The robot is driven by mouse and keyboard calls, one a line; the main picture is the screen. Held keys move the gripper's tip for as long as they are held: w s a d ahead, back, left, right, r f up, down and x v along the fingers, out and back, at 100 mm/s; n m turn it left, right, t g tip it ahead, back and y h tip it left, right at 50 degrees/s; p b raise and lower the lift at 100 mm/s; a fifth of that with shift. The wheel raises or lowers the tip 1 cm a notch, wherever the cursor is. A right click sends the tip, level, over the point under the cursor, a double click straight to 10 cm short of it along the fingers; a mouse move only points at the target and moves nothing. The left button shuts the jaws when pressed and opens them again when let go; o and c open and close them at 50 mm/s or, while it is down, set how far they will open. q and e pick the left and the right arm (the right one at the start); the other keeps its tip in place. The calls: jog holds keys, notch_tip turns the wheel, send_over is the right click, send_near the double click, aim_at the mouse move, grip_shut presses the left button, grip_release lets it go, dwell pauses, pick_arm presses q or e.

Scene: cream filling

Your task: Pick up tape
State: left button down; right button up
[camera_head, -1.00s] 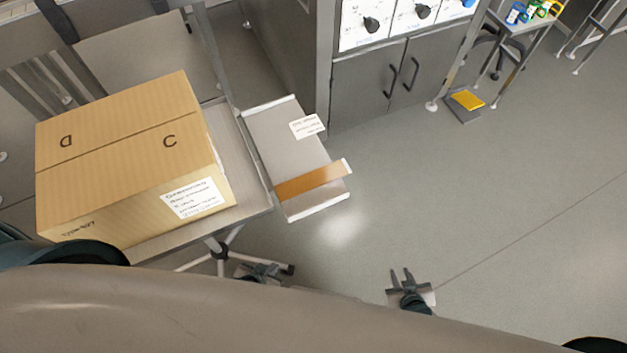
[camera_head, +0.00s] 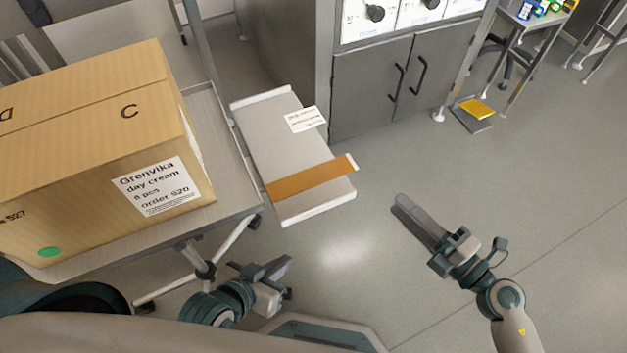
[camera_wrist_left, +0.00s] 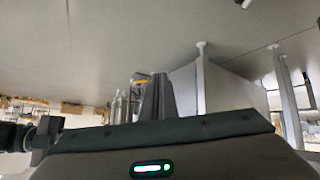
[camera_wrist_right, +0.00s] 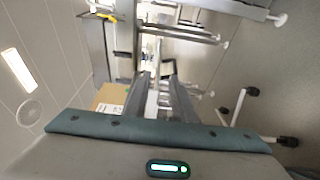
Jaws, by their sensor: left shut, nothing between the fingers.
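A brown-orange strip of tape (camera_head: 311,178) lies across a grey tray-like panel (camera_head: 272,138) beside the cart, its right end reaching the panel's edge. My left gripper (camera_head: 287,264) is low in the head view, below the panel and apart from the tape. Its fingers also show together in the left wrist view (camera_wrist_left: 157,95), shut and empty. My right gripper (camera_head: 402,202) is over the floor to the right of the panel, apart from the tape. In the right wrist view its fingers (camera_wrist_right: 160,90) stand apart with nothing held. The tape cannot be made out in either wrist view.
A large cardboard box (camera_head: 85,115) with a white label stands on a wheeled cart (camera_head: 228,180) at the left. A grey cabinet (camera_head: 385,85) with two door handles stands behind the panel. The floor (camera_head: 400,165) to the right is mostly open.

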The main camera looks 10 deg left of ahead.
dwell(0.3)
send_near(347, 157)
jog(key=x, duration=0.5)
jog(key=shift+w+d+f+p, duration=0.15)
jog(key=shift+d+f+p, duration=0.15)
jog(key=shift+f+p, duration=0.1)
jog(key=shift+a, duration=0.1)
jog(key=shift+s+a+r+x, duration=0.1)
jog(key=shift+x, duration=0.75)
jog(key=shift+s+a+r+x, duration=0.1)
jog(key=shift+x, duration=0.75)
jog(key=shift+s+r+x, duration=0.1)
jog(key=shift+x, duration=0.75)
grip_shut()
